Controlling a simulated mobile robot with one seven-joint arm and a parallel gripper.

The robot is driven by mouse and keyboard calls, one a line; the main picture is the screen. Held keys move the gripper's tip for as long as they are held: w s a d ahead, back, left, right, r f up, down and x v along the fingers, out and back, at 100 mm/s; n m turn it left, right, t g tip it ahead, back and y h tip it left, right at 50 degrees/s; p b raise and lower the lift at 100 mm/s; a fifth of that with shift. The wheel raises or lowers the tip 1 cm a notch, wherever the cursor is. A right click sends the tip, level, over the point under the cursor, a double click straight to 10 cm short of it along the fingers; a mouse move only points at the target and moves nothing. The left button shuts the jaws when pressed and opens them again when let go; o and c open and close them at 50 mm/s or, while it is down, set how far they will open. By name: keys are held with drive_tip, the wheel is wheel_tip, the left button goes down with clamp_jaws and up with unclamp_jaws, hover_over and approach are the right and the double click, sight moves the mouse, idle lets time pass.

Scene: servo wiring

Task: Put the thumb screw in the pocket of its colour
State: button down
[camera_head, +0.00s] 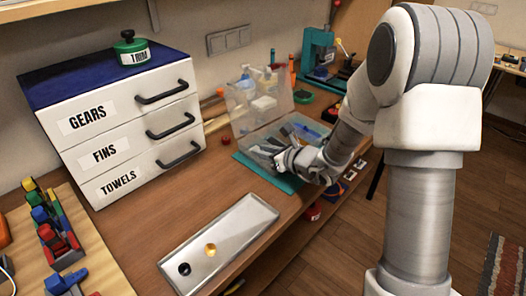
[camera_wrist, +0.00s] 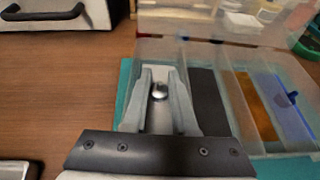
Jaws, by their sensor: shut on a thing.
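My gripper (camera_head: 284,158) is at the near left part of a clear compartment box (camera_head: 250,140). In the wrist view, my gripper (camera_wrist: 160,80) is shut on a small silver-grey thumb screw (camera_wrist: 159,91), its round head showing between the fingers. Beneath it is a light grey pocket (camera_wrist: 158,124). To the right are a black pocket (camera_wrist: 207,95), an orange-gold pocket (camera_wrist: 256,105) and a blue pocket (camera_wrist: 283,115); a small blue piece (camera_wrist: 292,97) is in the blue one. I cannot tell how high the screw is above the pocket floor.
The box stands on a teal mat (camera_head: 262,172), its clear lid (camera_head: 262,98) raised behind. A metal tray (camera_head: 238,222) with one black and one gold round spot lies in front. A drawer cabinet (camera_head: 120,130) stands left. Bare wood lies between cabinet and tray.

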drive_tip(key=c, duration=1)
unclamp_jaws()
drive_tip(key=shift+r+p, duration=0.15)
drive_tip(key=shift+p, duration=0.15)
drive_tip(key=p+v, duration=0.2)
drive_tip(key=v, duration=1)
drive_tip(key=shift+a, duration=0.1)
drive_tip(key=s+a+r+n+g+y, duration=0.1)
drive_tip(key=s+a+r+n+g, duration=0.2)
drive_tip(key=s+n, duration=0.45)
drive_tip(key=s+a+r+n+g, duration=0.35)
drive_tip(key=s+n, duration=0.25)
drive_tip(key=n, duration=0.2)
drive_tip(key=s+d+r+n+t+h, duration=0.1)
drive_tip(key=s+d+r+n+h, duration=0.4)
drive_tip(key=s+d+n+h, duration=0.4)
drive_tip(key=d+n, duration=0.3)
drive_tip(key=shift+n+t, duration=0.35)
